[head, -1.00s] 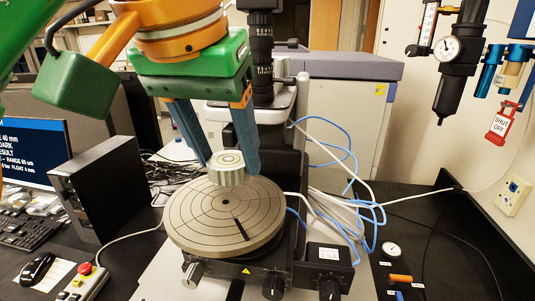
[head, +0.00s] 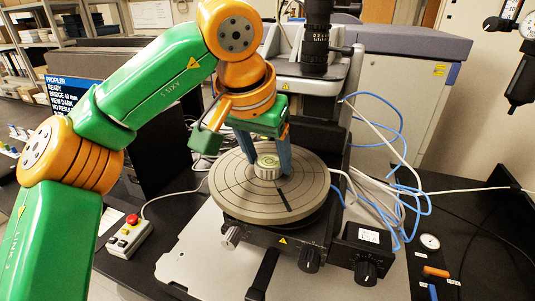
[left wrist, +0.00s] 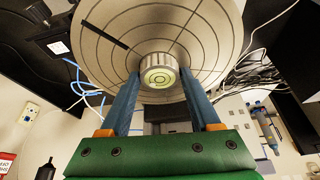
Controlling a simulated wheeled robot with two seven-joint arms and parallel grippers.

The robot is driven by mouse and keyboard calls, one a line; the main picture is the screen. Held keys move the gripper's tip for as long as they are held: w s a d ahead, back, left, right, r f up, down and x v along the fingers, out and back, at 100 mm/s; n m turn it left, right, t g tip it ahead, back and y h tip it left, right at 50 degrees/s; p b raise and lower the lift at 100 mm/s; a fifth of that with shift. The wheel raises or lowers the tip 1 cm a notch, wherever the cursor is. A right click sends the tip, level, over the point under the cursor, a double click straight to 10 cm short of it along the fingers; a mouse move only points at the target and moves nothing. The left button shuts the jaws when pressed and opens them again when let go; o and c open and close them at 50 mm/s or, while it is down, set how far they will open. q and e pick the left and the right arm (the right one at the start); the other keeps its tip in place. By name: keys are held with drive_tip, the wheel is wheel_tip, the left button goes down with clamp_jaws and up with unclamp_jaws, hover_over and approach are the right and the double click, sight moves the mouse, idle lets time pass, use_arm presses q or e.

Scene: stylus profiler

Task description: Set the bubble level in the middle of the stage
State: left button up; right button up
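The bubble level (head: 267,166) is a small pale ribbed cylinder with a green round top. It is upright at about the middle of the round grey stage (head: 235,190), over the ring centre, and looks to be on or just above its surface; I cannot tell which. My left gripper (head: 268,170) comes from above and behind with one finger on each side of the level, shut on it. In the left wrist view the level (left wrist: 158,72) sits between the fingertips, with the stage (left wrist: 215,45) beyond it. My right gripper is not in view.
The microscope column (head: 316,40) stands behind the stage. Stage knobs (head: 309,259) and a dial box (head: 367,258) are in front. Blue and white cables (head: 408,190) lie to the right. A control box with a red button (head: 130,235) is at the left.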

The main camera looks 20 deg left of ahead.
use_arm(q)
drive_tip(key=shift+o, duration=1.2)
drive_tip(key=v, duration=1.2)
drive_tip(key=shift+r, duration=0.25)
drive_tip(key=shift+w+f, duration=0.1)
